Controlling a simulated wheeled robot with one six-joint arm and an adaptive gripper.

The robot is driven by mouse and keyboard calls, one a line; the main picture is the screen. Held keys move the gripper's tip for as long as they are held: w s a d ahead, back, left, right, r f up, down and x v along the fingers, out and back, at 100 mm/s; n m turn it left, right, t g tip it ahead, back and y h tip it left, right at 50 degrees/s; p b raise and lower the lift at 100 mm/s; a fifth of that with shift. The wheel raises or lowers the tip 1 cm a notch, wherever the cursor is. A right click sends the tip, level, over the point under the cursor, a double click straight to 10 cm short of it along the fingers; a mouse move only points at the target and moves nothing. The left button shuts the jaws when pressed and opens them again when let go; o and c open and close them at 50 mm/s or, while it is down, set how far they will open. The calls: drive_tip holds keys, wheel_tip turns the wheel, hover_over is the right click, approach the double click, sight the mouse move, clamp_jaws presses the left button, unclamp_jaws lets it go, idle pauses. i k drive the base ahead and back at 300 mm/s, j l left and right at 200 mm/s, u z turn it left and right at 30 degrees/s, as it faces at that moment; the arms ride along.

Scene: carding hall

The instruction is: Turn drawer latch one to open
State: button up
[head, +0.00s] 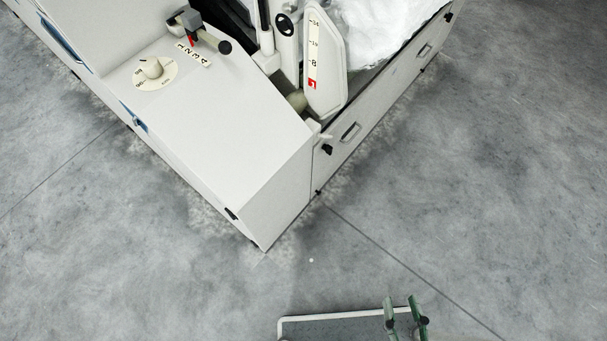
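A long low drawer front (383,104) runs along the right side of the pale machine. A small black latch (327,149) sits near its left end, beside a recessed pull handle (350,132). A second handle (424,50) is farther along, with a small dark fitting (448,17) near the far corner. No number shows by these latches, so I cannot tell which is one. My gripper (402,307) is at the bottom edge, partly cut off.
The machine's white top (215,125) carries a round dial (153,70) and a lever (205,33) beside number tags. A white scale plate (325,62) with a red mark stands above the drawer. White fibre (385,28) lies behind it. The grey floor (480,190) is clear.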

sight(328, 149)
drive_tip(key=k, duration=0.1)
drive_tip(key=i+j+u, duration=0.15)
drive_tip(key=i+j, duration=0.15)
drive_tip(key=i+j+u, duration=0.15)
drive_tip(key=i, duration=0.4)
drive_tip(key=j, duration=0.1)
